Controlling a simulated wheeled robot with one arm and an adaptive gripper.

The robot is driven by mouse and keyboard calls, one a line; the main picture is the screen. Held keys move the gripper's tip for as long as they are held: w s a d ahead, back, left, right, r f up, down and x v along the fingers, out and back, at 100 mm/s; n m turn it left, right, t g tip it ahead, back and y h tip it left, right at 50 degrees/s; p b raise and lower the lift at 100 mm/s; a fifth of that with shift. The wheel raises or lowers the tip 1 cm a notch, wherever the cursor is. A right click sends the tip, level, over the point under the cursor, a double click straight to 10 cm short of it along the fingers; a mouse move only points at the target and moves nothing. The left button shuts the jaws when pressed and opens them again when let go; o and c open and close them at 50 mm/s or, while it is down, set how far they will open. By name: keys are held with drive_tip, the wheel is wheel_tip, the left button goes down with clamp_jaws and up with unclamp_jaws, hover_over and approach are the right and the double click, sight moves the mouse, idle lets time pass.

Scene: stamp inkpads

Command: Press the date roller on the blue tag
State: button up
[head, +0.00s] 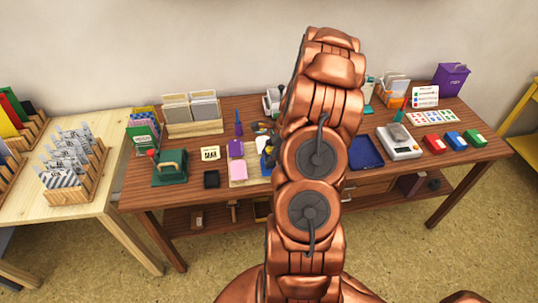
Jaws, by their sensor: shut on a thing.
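My arm rises through the middle of the head view and hides the part of the table behind it. My gripper cannot be made out behind the arm. A tan mat (252,180) lies just left of the arm, with a purple tag (236,149) and a pink tag (238,165) on it. A small patch of blue (267,159) shows at the arm's left edge; it may be the blue tag, but dark and yellow shapes there make it unclear. I cannot pick out the date roller.
A green press (171,168), a black pad (211,179) and a card holder (192,127) stand left on the brown table (137,197). Right of my arm are a dark blue tray (364,152), a white scale (399,143) and red, blue and green inkpads (454,140).

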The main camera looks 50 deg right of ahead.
sight(269, 148)
drive_tip(key=shift+f, duration=0.6)
idle(1.6)
drive_tip(key=shift+r, duration=0.15)
drive_tip(key=shift+r+p, duration=1.3)
drive_tip(key=shift+r, duration=2.1)
